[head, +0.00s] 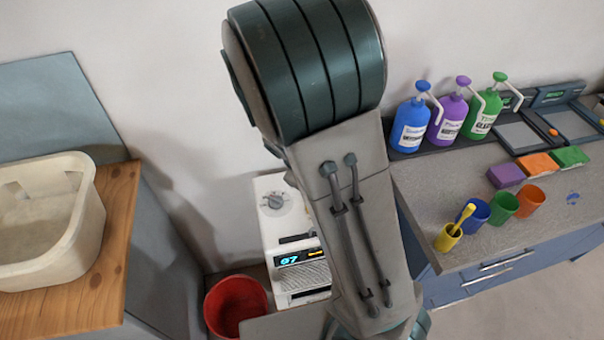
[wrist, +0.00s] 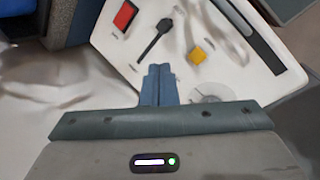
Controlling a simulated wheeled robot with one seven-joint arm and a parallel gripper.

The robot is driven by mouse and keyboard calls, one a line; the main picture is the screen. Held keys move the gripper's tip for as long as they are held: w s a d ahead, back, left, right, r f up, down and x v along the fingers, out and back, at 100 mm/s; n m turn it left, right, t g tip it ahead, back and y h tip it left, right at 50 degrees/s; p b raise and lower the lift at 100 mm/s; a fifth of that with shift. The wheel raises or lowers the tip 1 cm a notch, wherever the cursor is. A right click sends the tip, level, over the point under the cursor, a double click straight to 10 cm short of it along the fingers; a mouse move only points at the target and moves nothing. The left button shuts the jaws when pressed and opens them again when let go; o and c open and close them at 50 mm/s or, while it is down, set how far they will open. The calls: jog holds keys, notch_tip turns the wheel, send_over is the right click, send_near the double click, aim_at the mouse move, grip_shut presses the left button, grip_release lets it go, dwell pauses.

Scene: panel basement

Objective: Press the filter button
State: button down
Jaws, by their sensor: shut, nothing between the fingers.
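A white machine (head: 262,222) stands low against the wall in the head view, partly hidden behind my arm. Its white control panel (wrist: 225,55) fills the upper right of the wrist view. The small labels are too blurred to read, so I cannot tell which is the filter button. My gripper (wrist: 158,70) is shut and empty, its tips over the panel's near edge below the black control. Contact is unclear.
A red bucket (head: 236,306) stands beside the machine. A wooden counter (head: 110,265) with a cream tub (head: 55,235) is at left. A grey counter (head: 425,185) at right holds pump bottles (head: 447,118), cups (head: 503,207) and sponges (head: 538,164).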

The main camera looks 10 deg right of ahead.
jog(key=w+a+r+n+t+h+p, duration=0.1)
jog(key=w+a+n+t+h+p, duration=0.1)
jog(key=w+n, duration=0.5)
jog(key=shift+a+r+t+h+p, duration=0.2)
jog(key=shift+r+t+h+p, duration=0.15)
jog(key=shift+t+h+p, duration=0.25)
jog(key=shift+w+f, duration=0.1)
notch_tip(320, 180, down, 9)
jog(key=b, duration=0.7)
dwell(1.4)
jog(key=shift+f+b, duration=0.25)
jog(key=shift+b, duration=0.2)
